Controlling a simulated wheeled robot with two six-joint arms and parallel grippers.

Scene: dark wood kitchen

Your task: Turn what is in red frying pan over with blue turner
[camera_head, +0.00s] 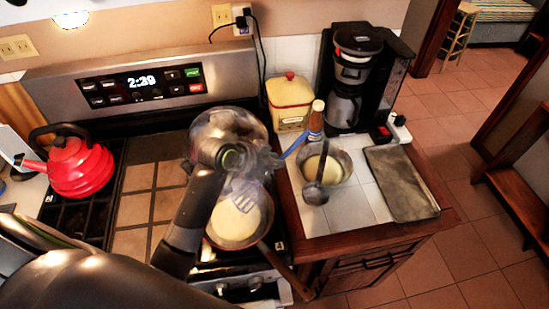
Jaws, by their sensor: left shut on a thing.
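The red frying pan (238,246) sits on the right front of the stove, its wooden handle pointing down and right. A pale, round, flat piece of food (232,224) lies in it. The blue turner (293,146) shows its blue handle end to the right of my left gripper (272,162), which is shut on it. The turner's slotted head (246,196) is over the upper right part of the food; I cannot tell whether it touches. My left arm hides the pan's left side and part of the turner. My right gripper is not in view.
A red kettle (75,165) stands on the left of the stove. On the right counter are a bowl with a ladle (327,165), a bottle (316,118), a yellow canister (289,100), a coffee maker (352,75) and a grey tray (401,183).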

